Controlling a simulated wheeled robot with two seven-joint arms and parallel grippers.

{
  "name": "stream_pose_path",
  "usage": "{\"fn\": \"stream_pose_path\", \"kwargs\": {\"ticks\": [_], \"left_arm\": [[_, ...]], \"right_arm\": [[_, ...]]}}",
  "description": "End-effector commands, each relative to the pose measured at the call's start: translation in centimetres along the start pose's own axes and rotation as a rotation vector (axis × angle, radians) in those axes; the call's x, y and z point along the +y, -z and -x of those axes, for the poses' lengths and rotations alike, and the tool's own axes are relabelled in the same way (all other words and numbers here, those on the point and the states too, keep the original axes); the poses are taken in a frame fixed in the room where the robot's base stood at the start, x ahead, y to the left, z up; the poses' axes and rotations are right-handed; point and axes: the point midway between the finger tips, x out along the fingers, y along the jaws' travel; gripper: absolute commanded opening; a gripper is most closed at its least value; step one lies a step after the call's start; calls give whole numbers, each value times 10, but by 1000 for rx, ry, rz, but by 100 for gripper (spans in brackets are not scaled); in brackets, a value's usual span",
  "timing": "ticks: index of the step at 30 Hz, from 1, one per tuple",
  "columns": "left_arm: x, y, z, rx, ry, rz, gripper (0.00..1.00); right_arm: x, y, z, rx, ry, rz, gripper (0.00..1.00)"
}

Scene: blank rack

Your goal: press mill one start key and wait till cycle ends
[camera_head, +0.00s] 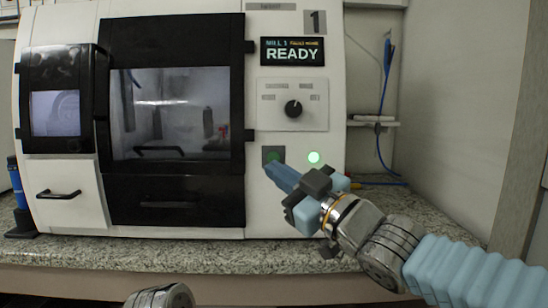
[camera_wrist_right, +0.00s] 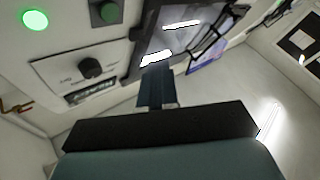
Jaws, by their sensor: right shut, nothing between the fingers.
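Mill one (camera_head: 255,195) is a white machine with a black-framed window and a "1" label. Its display (camera_head: 292,51) reads READY. A green round key (camera_head: 273,155) on a dark square plate sits low on its front; it also shows in the right wrist view (camera_wrist_right: 108,12). My right gripper (camera_head: 270,168) is shut and empty, its blue fingertips just below the key in the head view. In the right wrist view the fingers (camera_wrist_right: 157,88) look apart from the key. A lit green lamp (camera_head: 314,157) is right of the key. My left gripper is out of view.
A black knob (camera_head: 293,109) on a light panel is above the key and lamp. The mill stands on a speckled counter (camera_head: 130,255). A blue bottle-like object (camera_head: 20,200) stands at the left. A blue hose (camera_head: 384,100) hangs right of the mill.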

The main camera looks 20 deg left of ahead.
Motion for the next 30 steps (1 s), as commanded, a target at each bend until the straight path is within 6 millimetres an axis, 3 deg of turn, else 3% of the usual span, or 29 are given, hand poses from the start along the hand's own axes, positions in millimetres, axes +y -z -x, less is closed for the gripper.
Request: {"fn": "stream_pose_path", "kwargs": {"ticks": [15, 30], "left_arm": [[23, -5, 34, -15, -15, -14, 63], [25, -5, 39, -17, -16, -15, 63]], "right_arm": [[35, -32, -48, -3, 0, -2, 0], [42, -42, -57, -1, 0, -1, 0]]}}
